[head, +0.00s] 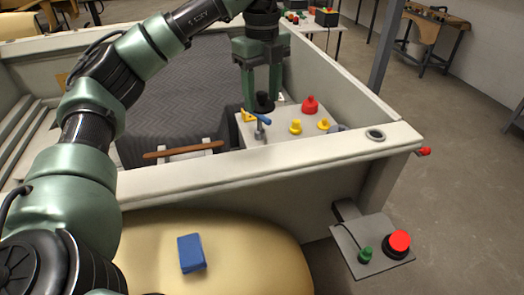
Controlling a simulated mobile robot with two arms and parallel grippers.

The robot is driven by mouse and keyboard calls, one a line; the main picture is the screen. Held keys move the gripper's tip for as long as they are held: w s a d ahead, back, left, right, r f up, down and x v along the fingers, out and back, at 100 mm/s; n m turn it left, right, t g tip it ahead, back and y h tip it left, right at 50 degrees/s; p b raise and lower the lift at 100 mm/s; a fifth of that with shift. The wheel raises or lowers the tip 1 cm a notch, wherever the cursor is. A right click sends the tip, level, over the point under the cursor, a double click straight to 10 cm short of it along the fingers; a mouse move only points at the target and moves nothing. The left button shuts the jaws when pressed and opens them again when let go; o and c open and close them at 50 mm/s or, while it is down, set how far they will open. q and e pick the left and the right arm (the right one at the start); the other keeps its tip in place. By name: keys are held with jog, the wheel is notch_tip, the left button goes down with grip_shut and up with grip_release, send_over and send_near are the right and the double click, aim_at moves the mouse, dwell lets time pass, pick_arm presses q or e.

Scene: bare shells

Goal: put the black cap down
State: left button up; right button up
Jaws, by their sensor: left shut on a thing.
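My left gripper (261,96) reaches down over the light panel (279,137) inside the pale open-topped shell. It is shut on the black cap (264,104), which shows between and just below the green fingertips. The cap is close above the panel; I cannot tell whether it touches it. A blue-handled piece (258,118) is just in front of the cap. My right gripper is not in view.
On the panel are a red cap (310,105) and yellow caps (295,127). The shell's front wall (230,172) stands nearer. A brown strip (183,149) lies left of the panel. A blue block (191,253) rests on the tan seat (235,255). A red button (397,242) is at lower right.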

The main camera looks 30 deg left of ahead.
pick_arm(q)
send_over(262, 158)
notch_tip(262, 158, down, 8)
notch_tip(262, 158, down, 2)
notch_tip(262, 158, down, 5)
jog(key=shift+r+p, duration=0.1)
jog(key=shift+p, duration=0.9)
jog(key=shift+f, duration=0.35)
jog(key=o, duration=1.3)
jog(key=shift+o, duration=0.2)
